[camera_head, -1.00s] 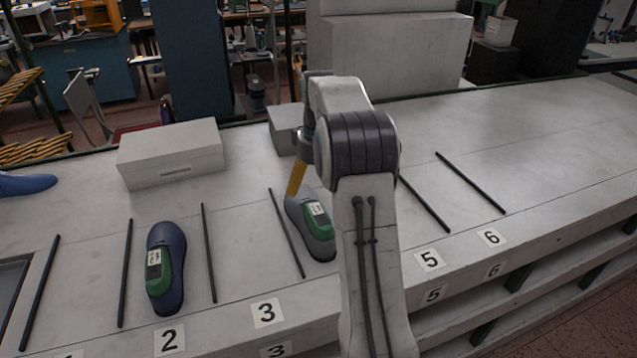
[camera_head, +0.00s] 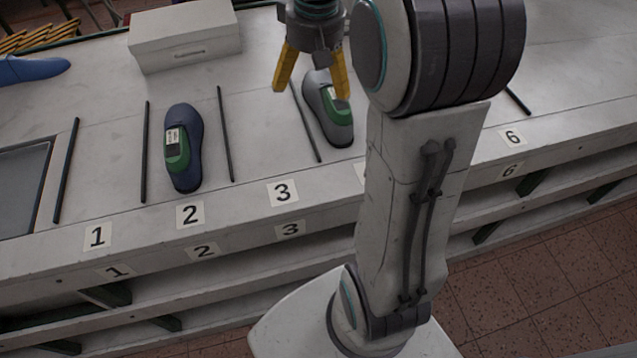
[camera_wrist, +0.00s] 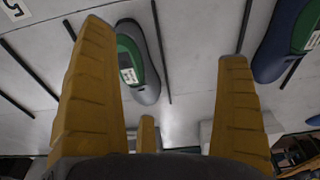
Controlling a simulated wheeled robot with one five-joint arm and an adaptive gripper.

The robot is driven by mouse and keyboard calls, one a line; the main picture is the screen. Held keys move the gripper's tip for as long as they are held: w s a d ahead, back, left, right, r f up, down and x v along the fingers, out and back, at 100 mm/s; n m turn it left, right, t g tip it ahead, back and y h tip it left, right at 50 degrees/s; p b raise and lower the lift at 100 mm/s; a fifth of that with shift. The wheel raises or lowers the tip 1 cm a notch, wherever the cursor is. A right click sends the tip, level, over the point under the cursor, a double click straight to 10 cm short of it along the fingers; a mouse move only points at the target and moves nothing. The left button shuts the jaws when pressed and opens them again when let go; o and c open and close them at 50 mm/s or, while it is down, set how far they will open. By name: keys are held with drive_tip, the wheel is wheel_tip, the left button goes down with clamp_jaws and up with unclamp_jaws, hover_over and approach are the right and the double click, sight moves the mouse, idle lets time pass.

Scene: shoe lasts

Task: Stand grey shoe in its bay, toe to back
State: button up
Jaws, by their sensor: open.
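The grey shoe (camera_head: 316,92), with a green patch and a white label, lies on the bench just right of a thin black bar (camera_head: 304,122). It also shows in the wrist view, left of centre (camera_wrist: 146,82). My gripper (camera_head: 311,88) is open and empty, its yellow fingers pointing down. In the head view one finger overlaps the shoe's right edge and the other is left of it; I cannot tell whether they touch. In the wrist view the shoe shows between the fingers (camera_wrist: 168,50), nearer the left one. The number of its bay is hidden behind my arm.
A dark blue shoe (camera_head: 182,120) with a green patch lies between bars in bay 2. Bay 3, by its number card (camera_head: 283,192), is bare. A grey box (camera_head: 186,37) stands behind, and another blue shoe (camera_head: 30,70) is at the far left. A dark tray (camera_head: 22,185) sits at the left.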

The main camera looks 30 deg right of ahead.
drive_tip(key=s+a+f+n+t, duration=0.1)
drive_tip(key=s+a+f, duration=0.2)
drive_tip(key=s, duration=0.6)
drive_tip(key=s+a+f+t, duration=0.1)
drive_tip(key=s+a+f, duration=0.2)
drive_tip(key=s+a, duration=0.3)
drive_tip(key=s, duration=0.2)
drive_tip(key=shift+s+a+n, duration=0.25)
drive_tip(key=shift+s+n, duration=0.1)
drive_tip(key=shift+n, duration=0.05)
